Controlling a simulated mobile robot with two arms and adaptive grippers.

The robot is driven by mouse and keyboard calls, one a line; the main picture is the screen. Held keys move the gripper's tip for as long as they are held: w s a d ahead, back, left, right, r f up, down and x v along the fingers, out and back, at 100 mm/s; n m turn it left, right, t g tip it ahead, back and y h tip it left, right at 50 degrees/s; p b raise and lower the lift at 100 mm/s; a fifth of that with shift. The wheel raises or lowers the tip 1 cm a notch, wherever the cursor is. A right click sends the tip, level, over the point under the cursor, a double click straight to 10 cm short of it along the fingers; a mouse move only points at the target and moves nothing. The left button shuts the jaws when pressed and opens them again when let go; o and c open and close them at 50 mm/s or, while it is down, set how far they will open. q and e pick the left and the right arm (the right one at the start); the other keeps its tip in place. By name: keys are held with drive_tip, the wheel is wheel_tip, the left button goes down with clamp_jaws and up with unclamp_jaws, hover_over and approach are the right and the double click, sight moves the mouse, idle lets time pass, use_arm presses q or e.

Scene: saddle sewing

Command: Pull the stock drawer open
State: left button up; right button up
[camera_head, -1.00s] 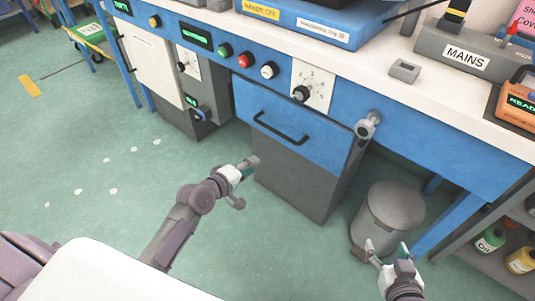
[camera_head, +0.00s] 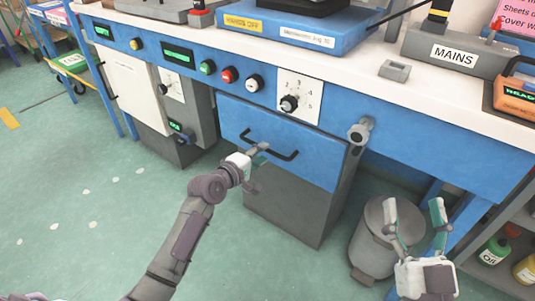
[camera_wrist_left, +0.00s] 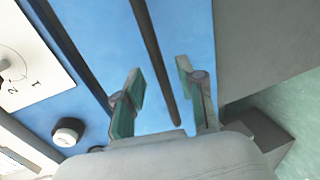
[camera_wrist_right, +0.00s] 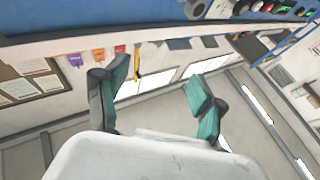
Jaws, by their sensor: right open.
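The stock drawer has a blue front (camera_head: 315,160) with a dark horizontal bar handle (camera_head: 285,155), above a grey cabinet body. I see no clear gap around the front. My left gripper (camera_head: 258,153) is at the left part of the handle. In the left wrist view, the handle (camera_wrist_left: 157,65) runs between the spread fingers of the left gripper (camera_wrist_left: 160,95), which are open. I cannot tell whether they touch it. My right gripper (camera_head: 414,203) is open and empty, in front of the grey bin, with fingers pointing up; it also shows in the right wrist view (camera_wrist_right: 158,88).
A grey bin (camera_head: 372,240) stands right of the drawer cabinet. A grey knob (camera_head: 359,132) sticks out at the drawer's upper right. A dial (camera_head: 289,103) and buttons line the blue panel above. Shelf bottles (camera_head: 494,250) stand at lower right. Floor in front is clear.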

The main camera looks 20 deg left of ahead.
use_arm(q)
drive_tip(key=shift+b+x, duration=0.45)
drive_tip(key=shift+x, duration=1.2)
use_arm(e)
drive_tip(key=shift+s+r+t+y, duration=0.15)
drive_tip(key=shift+s+r+t, duration=0.3)
drive_tip(key=shift+r+t, duration=0.2)
drive_tip(key=shift+s+r+t+y, duration=0.1)
drive_tip(key=shift+s+r+t, duration=0.45)
drive_tip(key=shift+r, duration=0.25)
drive_tip(key=shift+s+r+t+y, duration=0.15)
drive_tip(key=shift+s+r+t, duration=0.25)
drive_tip(key=shift+r+t, duration=0.25)
use_arm(q)
clamp_jaws()
